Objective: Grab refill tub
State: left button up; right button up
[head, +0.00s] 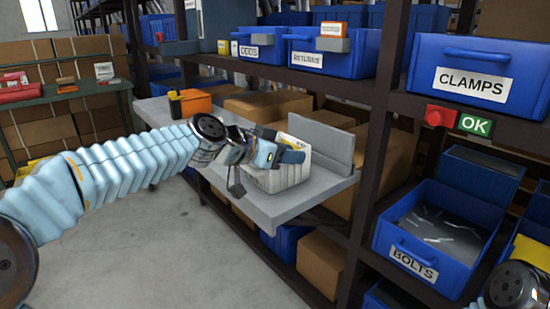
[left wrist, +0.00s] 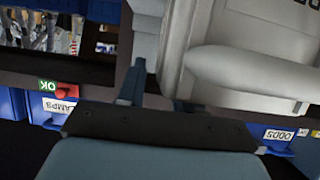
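The refill tub appears to be the whitish tub (head: 277,180) on the grey bench shelf in the head view. It fills the upper right of the left wrist view (left wrist: 265,70), pale, with a thick bar across it and partial dark lettering. My left gripper (head: 288,155) is over the tub's top edge in the head view. In the left wrist view its two blue fingers (left wrist: 155,95) stand apart, with one partly hidden by the tub. Whether they touch it I cannot tell. My right gripper is not in view.
The grey shelf (head: 262,212) has an upright grey panel (head: 322,143) behind the tub. An orange box (head: 196,102) stands at its far end. Blue bins labelled CLAMPS (head: 478,75), BOLTS (head: 428,235) and RETURNS (head: 325,60) sit on the rack, whose dark post (head: 385,110) is to the right.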

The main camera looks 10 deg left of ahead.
pick_arm(q)
jog(key=shift+w+d+f, duration=0.25)
jog(key=shift+w, duration=0.05)
jog(key=shift+c, duration=0.4)
grip_shut()
dwell(0.8)
